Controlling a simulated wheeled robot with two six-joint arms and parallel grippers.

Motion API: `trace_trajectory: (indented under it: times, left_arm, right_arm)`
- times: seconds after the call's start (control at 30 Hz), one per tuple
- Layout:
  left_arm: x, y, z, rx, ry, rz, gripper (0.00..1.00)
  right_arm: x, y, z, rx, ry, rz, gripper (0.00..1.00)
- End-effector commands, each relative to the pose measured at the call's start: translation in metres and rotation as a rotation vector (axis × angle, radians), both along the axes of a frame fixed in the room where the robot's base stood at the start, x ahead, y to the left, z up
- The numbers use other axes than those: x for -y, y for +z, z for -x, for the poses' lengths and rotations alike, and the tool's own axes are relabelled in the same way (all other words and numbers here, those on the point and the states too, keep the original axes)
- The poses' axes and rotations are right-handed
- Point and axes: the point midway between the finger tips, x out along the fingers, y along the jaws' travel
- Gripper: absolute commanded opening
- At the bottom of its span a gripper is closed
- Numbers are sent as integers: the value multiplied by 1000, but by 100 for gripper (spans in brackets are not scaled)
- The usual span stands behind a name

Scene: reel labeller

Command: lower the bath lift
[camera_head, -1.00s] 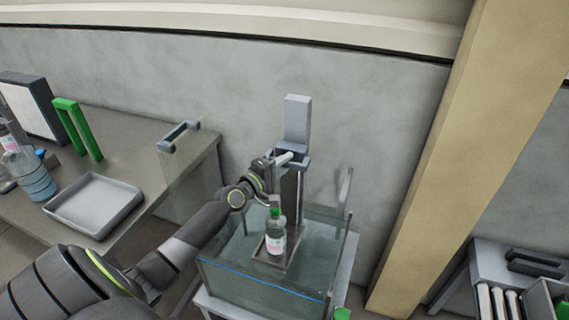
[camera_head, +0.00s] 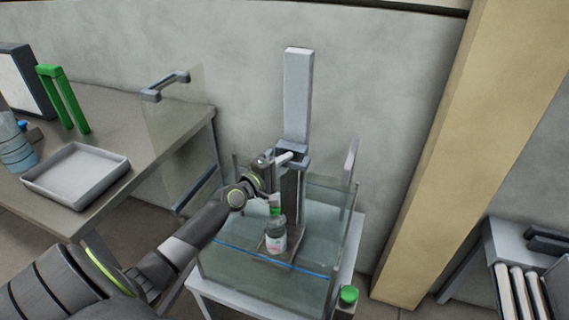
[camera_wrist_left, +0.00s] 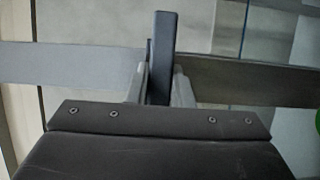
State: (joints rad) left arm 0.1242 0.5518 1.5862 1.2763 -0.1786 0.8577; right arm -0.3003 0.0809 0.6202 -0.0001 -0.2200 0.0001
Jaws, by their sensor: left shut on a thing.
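The bath lift stands at the glass bath in the head view. Its tall grey column (camera_head: 297,95) rises behind the bath (camera_head: 322,280), which holds water with a blue line around it. A carriage on the column bears a pale handle bar (camera_head: 287,157). My left gripper (camera_head: 272,172) is shut on that handle; in the left wrist view the fingers (camera_wrist_left: 160,85) close on a dark upright bar (camera_wrist_left: 163,45). My right gripper is not in view.
A clear panel with a grey handle (camera_head: 166,85) stands between table and bath. A beige post (camera_head: 425,150) rises at right.

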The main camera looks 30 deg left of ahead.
Motion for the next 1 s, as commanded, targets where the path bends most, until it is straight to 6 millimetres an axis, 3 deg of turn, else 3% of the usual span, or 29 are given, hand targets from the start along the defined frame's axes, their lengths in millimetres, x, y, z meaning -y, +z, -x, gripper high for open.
trace_trajectory:
  times: [0.2, 0.23, 0.4, 0.77, 1.0]
  left_arm:
    - [0, 0, 0, -2, -1, 0, 0]
    - [0, 0, 0, -2, -1, 0, 22]
    - [0, 1, 0, 0, 0, 0, 42]
    - [-1, 1, 5, 0, 0, -2, 42]
    - [-7, 0, 42, -2, 0, -4, 42]
  right_arm:
    - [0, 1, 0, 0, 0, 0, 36]
    - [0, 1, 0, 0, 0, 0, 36]
    - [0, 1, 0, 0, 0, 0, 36]
    - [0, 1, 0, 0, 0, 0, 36]
    - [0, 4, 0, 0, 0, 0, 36]
